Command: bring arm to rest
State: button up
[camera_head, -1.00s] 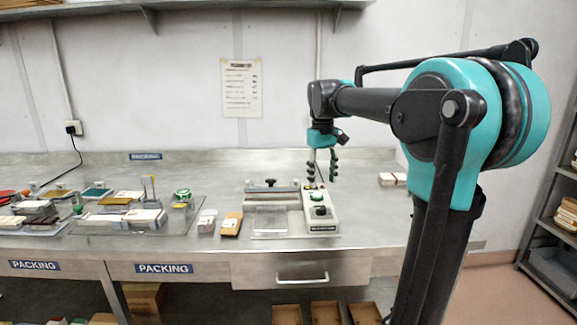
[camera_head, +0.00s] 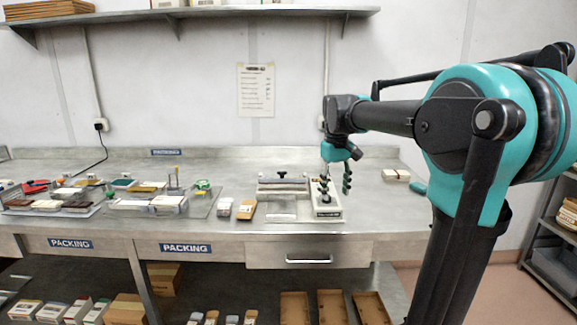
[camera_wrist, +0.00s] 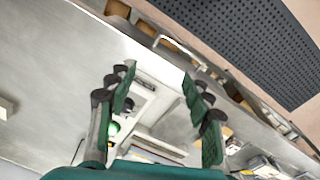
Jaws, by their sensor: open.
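My gripper (camera_head: 336,184) hangs from the arm above the right end of the packing bench (camera_head: 385,211), with its fingers pointing down. In the wrist view my gripper (camera_wrist: 158,95) is open, its two green fingers apart with nothing between them. A sealing machine (camera_head: 327,203) with a light control box stands on the bench below and just behind the fingers. It also shows in the wrist view beyond the fingers, with a lit green spot. The fingers appear clear of it, though the exact height gap cannot be told.
Boxes (camera_head: 242,210) stand left of the machine. Trays with stacked goods (camera_head: 160,205) fill the bench's left part. A small pale packet (camera_head: 396,175) lies at the back right. A shelf (camera_head: 190,14) runs along the wall above. A rack (camera_head: 555,232) stands at the far right.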

jog(key=s+d+f+m+t, duration=0.1)
jog(key=s+d+f+m, duration=0.1)
jog(key=s+f, duration=0.8)
jog(key=s+d+f+m+t, duration=0.2)
jog(key=s+f, duration=0.9)
jog(key=f, duration=0.4)
jog(key=shift+d+f+t+y, duration=0.2)
jog(key=shift+d+t+y, duration=0.1)
jog(key=shift+d, duration=0.05)
jog(key=shift+c, duration=0.6)
